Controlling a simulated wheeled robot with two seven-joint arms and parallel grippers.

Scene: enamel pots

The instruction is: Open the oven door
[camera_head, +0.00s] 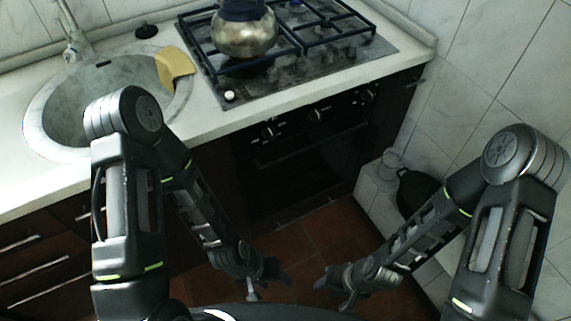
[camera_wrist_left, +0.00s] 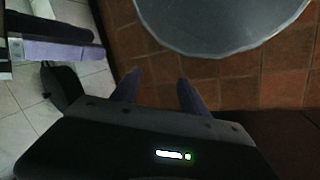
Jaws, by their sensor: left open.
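The oven (camera_head: 300,170) is built in under the counter at the centre of the head view. Its dark front has a row of knobs and a handle bar below them, and its door looks shut. My left gripper (camera_head: 268,284) is low in front of the oven, above the floor and apart from the door. In the left wrist view its two fingers (camera_wrist_left: 157,92) are spread with nothing between them. My right gripper (camera_head: 335,292) hangs low to the right, also apart from the oven. Its fingers are too small and dark to read.
A gas hob (camera_head: 345,62) with a metal kettle (camera_head: 244,36) sits above the oven. A sink (camera_head: 62,105) with a yellow cloth (camera_head: 175,66) is to the left. A white ledge (camera_head: 372,190) with a dark pan (camera_head: 414,190) stands right. Tiled floor (camera_head: 325,230) lies open before the oven.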

